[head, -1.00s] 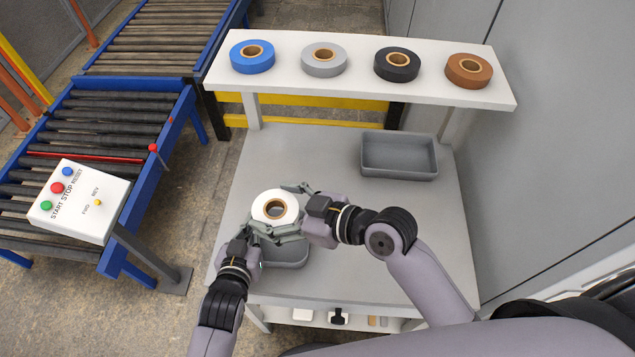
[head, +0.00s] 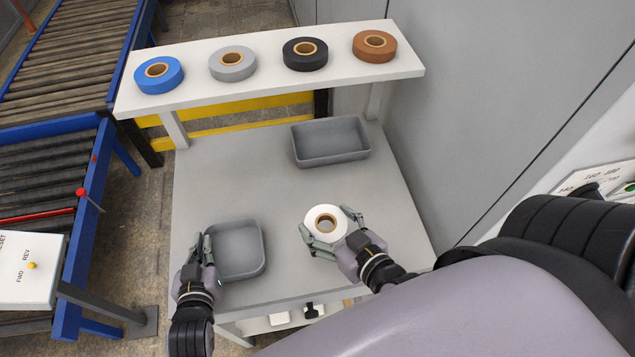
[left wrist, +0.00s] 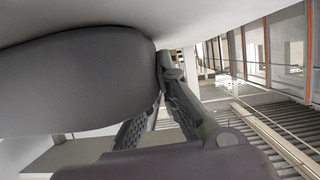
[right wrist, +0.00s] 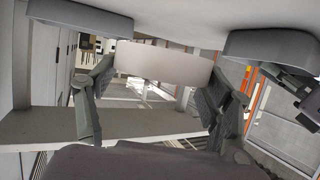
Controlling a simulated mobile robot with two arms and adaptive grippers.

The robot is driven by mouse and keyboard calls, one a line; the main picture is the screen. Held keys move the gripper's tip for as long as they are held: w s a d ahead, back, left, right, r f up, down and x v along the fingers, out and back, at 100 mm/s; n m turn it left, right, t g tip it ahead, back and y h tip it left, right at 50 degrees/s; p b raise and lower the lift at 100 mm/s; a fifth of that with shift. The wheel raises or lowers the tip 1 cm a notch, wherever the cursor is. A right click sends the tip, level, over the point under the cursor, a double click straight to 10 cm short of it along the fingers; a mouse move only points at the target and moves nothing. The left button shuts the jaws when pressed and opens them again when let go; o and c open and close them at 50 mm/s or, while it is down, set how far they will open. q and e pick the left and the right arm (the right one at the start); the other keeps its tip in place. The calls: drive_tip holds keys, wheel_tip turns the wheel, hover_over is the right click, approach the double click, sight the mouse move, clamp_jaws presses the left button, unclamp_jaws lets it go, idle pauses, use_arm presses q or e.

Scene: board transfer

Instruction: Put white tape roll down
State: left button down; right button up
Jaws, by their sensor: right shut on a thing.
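The white tape roll (head: 325,222) is in my right gripper (head: 326,235), on the right part of the grey table. Its two fingers are around its sides. The roll also shows between the fingers in the right wrist view (right wrist: 165,66). It is at or just above the tabletop; I cannot tell whether it touches. My left gripper (head: 203,248) is empty of the roll and sits beside the left wall of the near grey tray (head: 262,245). In the left wrist view that tray (left wrist: 75,85) fills much of the left side and the finger gap is unclear.
A second grey tray (head: 330,155) is at the table's back right. A white shelf (head: 270,78) behind carries blue (head: 158,80), grey (head: 232,68), black (head: 305,58) and brown (head: 374,50) rolls. The table (head: 230,190) between the trays is clear. Roller conveyors stand left.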

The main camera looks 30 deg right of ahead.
sight(327, 237)
drive_tip(key=shift+w+f, duration=0.1)
drive_tip(key=shift+f, duration=3)
drive_tip(key=o, duration=1.2)
drive_tip(key=shift+f, duration=0.1)
